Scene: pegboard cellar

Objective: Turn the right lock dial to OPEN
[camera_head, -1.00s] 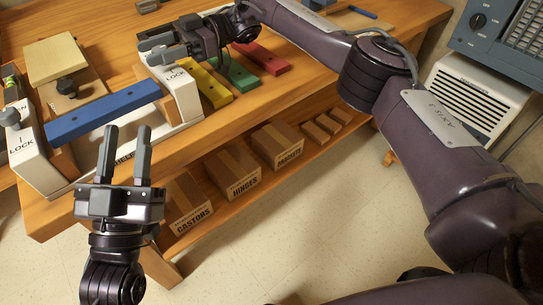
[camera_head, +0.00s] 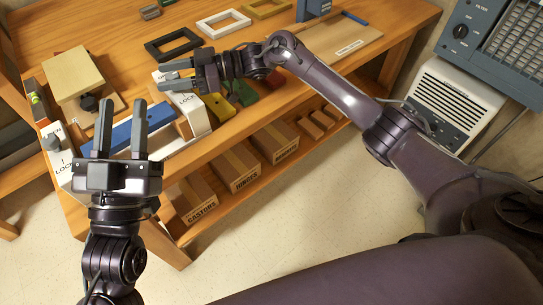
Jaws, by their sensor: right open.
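The right lock (camera_head: 190,102) is a white block marked LOCK at the right end of the blue bar (camera_head: 122,132). Its dial is hidden by my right gripper or too small to make out. My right gripper (camera_head: 164,75) is open, its fingers pointing left just over the top of this lock. I cannot tell whether they touch it. The left lock (camera_head: 65,165), also white, has a grey dial (camera_head: 51,142) on top. My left gripper (camera_head: 122,112) is open and empty, fingers pointing up the picture in front of the blue bar.
A clamped wooden block (camera_head: 75,75) stands behind the bar. Green (camera_head: 240,92) and red strips lie right of the right lock. A black frame (camera_head: 173,45) and a white frame (camera_head: 223,22) lie further back.

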